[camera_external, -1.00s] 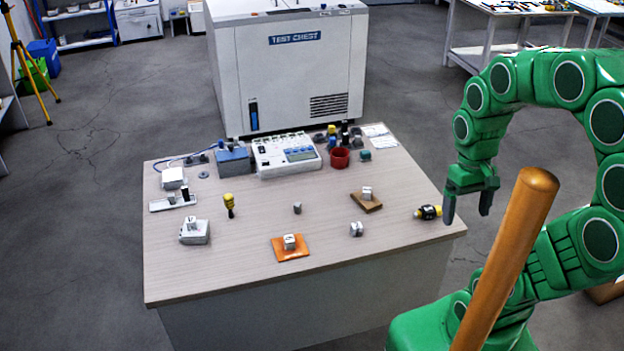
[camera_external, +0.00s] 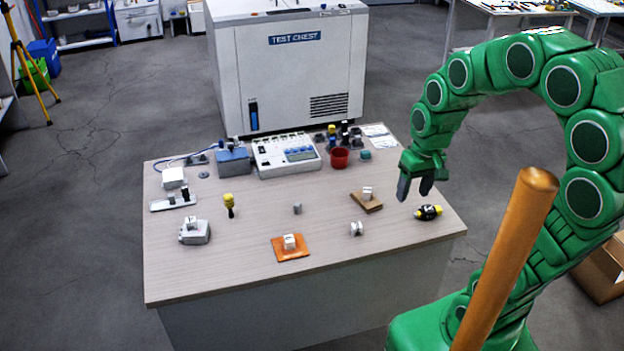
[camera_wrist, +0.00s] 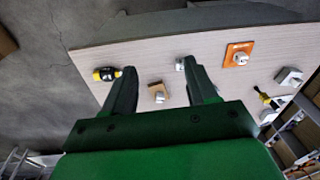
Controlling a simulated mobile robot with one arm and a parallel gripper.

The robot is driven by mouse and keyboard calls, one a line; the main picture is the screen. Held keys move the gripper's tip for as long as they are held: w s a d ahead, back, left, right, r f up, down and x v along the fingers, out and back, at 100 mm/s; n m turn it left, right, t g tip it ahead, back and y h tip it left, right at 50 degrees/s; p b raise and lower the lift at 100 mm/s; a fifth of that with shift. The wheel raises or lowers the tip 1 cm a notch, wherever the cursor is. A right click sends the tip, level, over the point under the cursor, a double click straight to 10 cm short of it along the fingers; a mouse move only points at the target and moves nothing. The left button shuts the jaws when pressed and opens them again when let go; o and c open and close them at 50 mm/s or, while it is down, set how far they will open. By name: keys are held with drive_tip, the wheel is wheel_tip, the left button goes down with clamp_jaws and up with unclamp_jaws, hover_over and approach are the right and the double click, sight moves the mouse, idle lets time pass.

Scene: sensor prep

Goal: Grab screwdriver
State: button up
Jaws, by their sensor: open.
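A short yellow and black tool (camera_external: 429,212) lies near the right edge of the table. It also shows in the wrist view (camera_wrist: 106,74), just left of the left finger. A second yellow and dark tool (camera_external: 229,205), shaped like a screwdriver, is on the left part of the table; it shows at the right in the wrist view (camera_wrist: 263,97). I cannot tell for sure which one is the screwdriver. My gripper (camera_external: 415,190) is open and empty above the table's right side, pointing down, close to the short tool. Its two fingers (camera_wrist: 158,68) are spread in the wrist view.
A wooden block (camera_external: 371,206) with a small cube, an orange plate (camera_external: 281,254) and a red cup (camera_external: 339,158) are on the table. A white meter (camera_external: 271,162) stands at the back. An orange-brown pole (camera_external: 515,255) crosses the foreground.

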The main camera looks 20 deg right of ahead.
drive_tip(key=w+a+f+t, duration=0.2)
drive_tip(key=w+a+f, duration=0.2)
drive_tip(key=w+a, duration=0.65)
drive_tip(key=n+t+y, duration=0.2)
drive_tip(key=t, duration=0.4)
approach(226, 198)
drive_tip(key=w+d+f, duration=0.1)
drive_tip(key=w+d, duration=0.1)
drive_tip(key=d, duration=0.8)
drive_tip(key=a+f+t, duration=0.1)
drive_tip(key=a, duration=0.2)
drive_tip(key=a+f+t, duration=0.1)
drive_tip(key=a+f, duration=0.1)
drive_tip(key=a, duration=0.1)
drive_tip(key=a+f+t+y, duration=0.1)
drive_tip(key=a+f+t, duration=0.1)
drive_tip(key=a, duration=0.1)
drive_tip(key=shift+w+a, duration=0.3)
drive_tip(key=shift+w, duration=0.1)
drive_tip(key=shift+a+x, duration=0.1)
drive_tip(key=shift+x, duration=1.85)
drive_tip(key=shift+a+x, duration=0.15)
drive_tip(key=shift+x, duration=1.8)
drive_tip(key=shift+s, duration=0.1)
drive_tip(key=shift+f, duration=0.1)
drive_tip(key=c, duration=1.1)
drive_tip(key=shift+o, duration=0.2)
